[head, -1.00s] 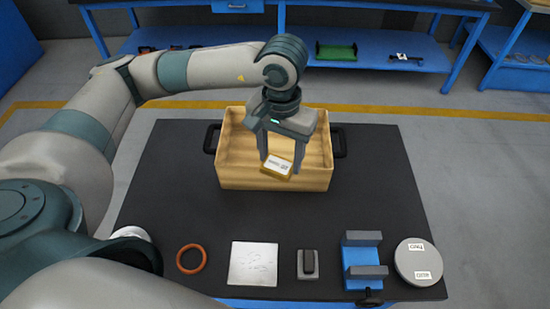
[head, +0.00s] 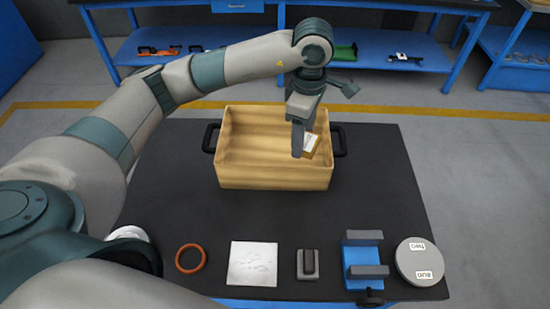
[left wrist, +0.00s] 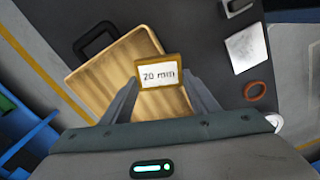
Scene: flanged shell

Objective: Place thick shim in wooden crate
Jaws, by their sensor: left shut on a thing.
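The thick shim (head: 311,145) is a small brass-coloured block with a white label; in the left wrist view the label on the shim (left wrist: 159,74) appears to read "20 mm". My left gripper (head: 304,148) is shut on it and holds it over the right part of the wooden crate. The gripper fingers also show in the left wrist view (left wrist: 160,98) on either side of the shim. The wooden crate (head: 262,177) is an open light-wood box with black side handles. It stands upright on the dark table and its visible inside looks empty. My right gripper is not in view.
Along the table's (head: 180,205) front edge lie an orange ring (head: 190,258), a pale square plate (head: 252,264), a small grey block with a dark top (head: 307,265), a blue and grey fixture (head: 362,262) and a round grey disc (head: 420,262). Table around the crate is clear.

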